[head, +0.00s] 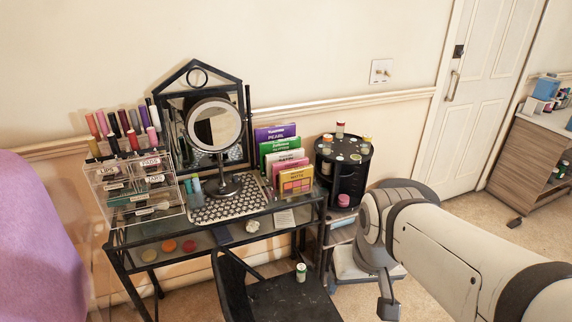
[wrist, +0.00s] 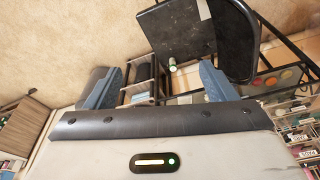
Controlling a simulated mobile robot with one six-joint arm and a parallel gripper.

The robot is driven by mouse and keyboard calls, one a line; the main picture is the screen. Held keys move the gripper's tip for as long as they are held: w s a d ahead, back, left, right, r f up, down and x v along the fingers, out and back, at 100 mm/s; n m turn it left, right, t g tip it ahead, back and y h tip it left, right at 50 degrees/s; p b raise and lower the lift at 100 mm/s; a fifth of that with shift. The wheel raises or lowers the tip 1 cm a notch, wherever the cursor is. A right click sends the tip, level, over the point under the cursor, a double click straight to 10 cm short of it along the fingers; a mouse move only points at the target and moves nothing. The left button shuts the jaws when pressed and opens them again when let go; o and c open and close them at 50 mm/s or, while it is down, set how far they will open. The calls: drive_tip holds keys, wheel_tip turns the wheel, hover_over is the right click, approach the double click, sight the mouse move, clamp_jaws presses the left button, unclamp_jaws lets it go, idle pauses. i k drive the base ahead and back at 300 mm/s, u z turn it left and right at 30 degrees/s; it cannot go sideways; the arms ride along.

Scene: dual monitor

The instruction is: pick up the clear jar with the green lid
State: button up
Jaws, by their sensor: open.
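A small clear jar with a green lid (head: 301,272) stands upright on the black chair seat (head: 270,300), near its back right edge. It also shows in the wrist view (wrist: 172,65), near the edge of the dark seat, between the directions of my two fingers but beyond them. My gripper (wrist: 160,70) is open with nothing between its blue-grey fingers. In the head view, part of my gripper (head: 388,308) hangs at the bottom, right of the jar and apart from it.
The glass-topped vanity (head: 255,236) with mirror, palettes and an organiser stands behind the chair. The black chair back (head: 230,285) rises left of the jar. A black round carousel (head: 343,172) with several small jars stands right of the vanity.

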sight(301, 269)
drive_tip(key=u, duration=2.05)
drive_tip(key=k, duration=0.9)
drive_tip(key=z, duration=1.4)
drive_tip(key=i, duration=1)
drive_tip(key=z, duration=0.05)
